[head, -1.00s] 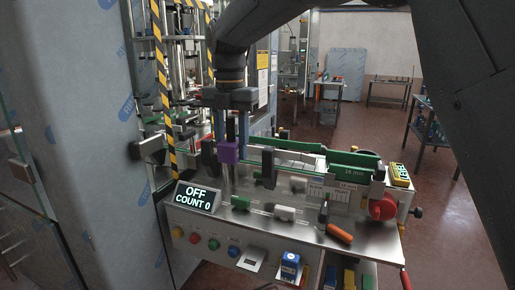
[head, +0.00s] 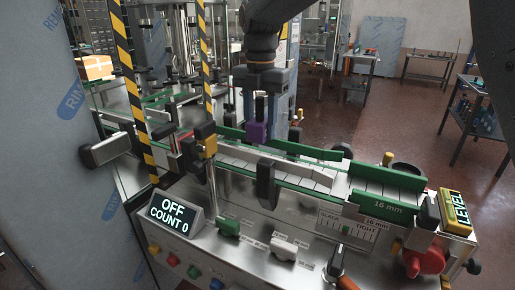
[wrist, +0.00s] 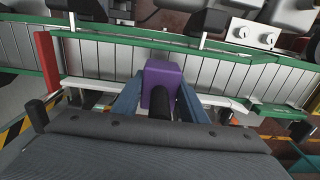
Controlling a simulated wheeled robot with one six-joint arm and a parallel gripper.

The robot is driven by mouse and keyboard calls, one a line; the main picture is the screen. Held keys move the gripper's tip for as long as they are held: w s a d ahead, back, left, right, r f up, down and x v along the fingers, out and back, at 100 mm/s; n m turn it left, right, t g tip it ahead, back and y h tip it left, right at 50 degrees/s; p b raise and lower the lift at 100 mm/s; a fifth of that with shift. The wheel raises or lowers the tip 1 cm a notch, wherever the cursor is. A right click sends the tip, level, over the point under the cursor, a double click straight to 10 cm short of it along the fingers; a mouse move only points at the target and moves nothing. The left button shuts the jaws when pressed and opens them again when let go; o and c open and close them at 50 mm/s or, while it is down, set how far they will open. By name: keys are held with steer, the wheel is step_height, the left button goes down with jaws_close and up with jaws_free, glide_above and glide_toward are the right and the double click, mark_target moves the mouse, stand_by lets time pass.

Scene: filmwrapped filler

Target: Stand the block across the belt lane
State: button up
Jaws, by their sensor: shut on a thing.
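My gripper (head: 258,103) is shut on a purple block (head: 258,132) with a black upper part. In the wrist view the block (wrist: 162,74) sits between my two blue fingers (wrist: 160,98), with a black rod-like part toward the camera. The belt lane (head: 312,176) is a run of pale slats between green rails. In the head view the block hangs upright near the lane's far rail. In the wrist view it overlaps the near edge of the slats (wrist: 105,60). Its height above the lane cannot be told.
A black clamp (head: 265,185) stands at the lane's near rail. A yellow-topped post (head: 208,147) is to the left. A display (head: 175,213) reads OFF, COUNT 0. A red knob (head: 428,258) and a yellow LEVEL unit (head: 456,211) are at right. Slats right of the block look clear.

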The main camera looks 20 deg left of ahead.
mark_target(261, 98)
steer(key=shift+f+p, duration=0.9)
steer(key=shift+f, duration=2.65)
steer(key=o, duration=1.2)
steer(key=shift+f, duration=0.1)
step_height(261, 98, up, 11)
steer(key=b, duration=0.3)
steer(key=shift+r+b, duration=0.3)
steer(key=shift+r, duration=0.35)
